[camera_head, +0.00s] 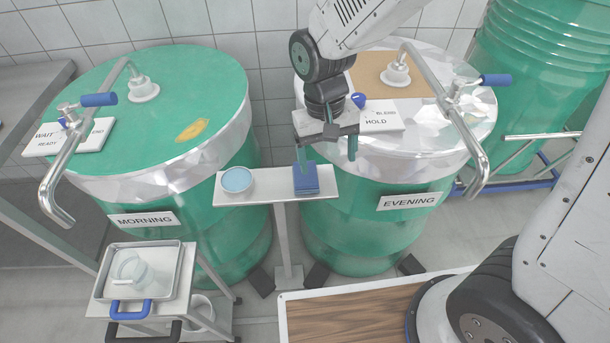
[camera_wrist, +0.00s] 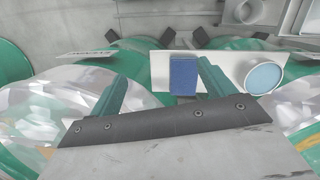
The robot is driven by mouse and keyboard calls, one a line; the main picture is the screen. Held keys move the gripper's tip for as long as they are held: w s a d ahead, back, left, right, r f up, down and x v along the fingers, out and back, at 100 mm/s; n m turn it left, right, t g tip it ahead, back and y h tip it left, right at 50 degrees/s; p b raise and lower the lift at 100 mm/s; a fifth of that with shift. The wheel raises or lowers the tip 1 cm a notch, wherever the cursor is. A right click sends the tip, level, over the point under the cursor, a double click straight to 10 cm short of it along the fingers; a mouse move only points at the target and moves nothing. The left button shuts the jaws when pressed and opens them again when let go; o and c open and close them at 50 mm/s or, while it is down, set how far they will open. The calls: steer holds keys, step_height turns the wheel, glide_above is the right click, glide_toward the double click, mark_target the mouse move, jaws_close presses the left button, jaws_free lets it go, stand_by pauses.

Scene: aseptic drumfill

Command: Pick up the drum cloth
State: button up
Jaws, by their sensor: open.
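The drum cloth (camera_head: 306,178) is a folded blue pad lying on a narrow white stand (camera_head: 272,190) between the two drums. My gripper (camera_head: 327,158) is open and empty, above and slightly to the right of the cloth in the head view. Its left finger overlaps the cloth's far edge there; I cannot tell whether it touches. In the wrist view, the cloth (camera_wrist: 183,76) shows between the open fingers of my gripper (camera_wrist: 164,78), closer to the right finger. The cloth's upper face is mostly visible.
A round dish with blue contents (camera_head: 237,180) stands left of the cloth. The MORNING drum (camera_head: 120,190), with a yellow patch (camera_head: 192,129) on its lid, and the EVENING drum (camera_head: 345,215) flank the stand. Bent pipes (camera_head: 85,150) with blue handles rise over both lids. A cart tray (camera_head: 165,285) holds a clear jug.

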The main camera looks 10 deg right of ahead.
mark_target(306, 177)
steer(key=shift+w+a+f, duration=0.85)
steer(key=shift+a+f, duration=0.15)
steer(key=shift+f, duration=0.15)
steer(key=w, duration=0.1)
steer(key=w+a+m+t, duration=0.1)
steer(key=w+a, duration=0.1)
steer(key=shift+w+f+m+t+y, duration=0.1)
steer(key=shift+w+m+t+y, duration=0.1)
steer(key=shift+m+t+y, duration=0.15)
steer(key=shift+m, duration=0.25)
step_height(306, 177, down, 8)
steer(key=shift+d+r, duration=0.15)
steer(key=c, duration=1.1)
steer(key=shift+r, duration=0.15)
steer(key=shift+c, duration=0.2)
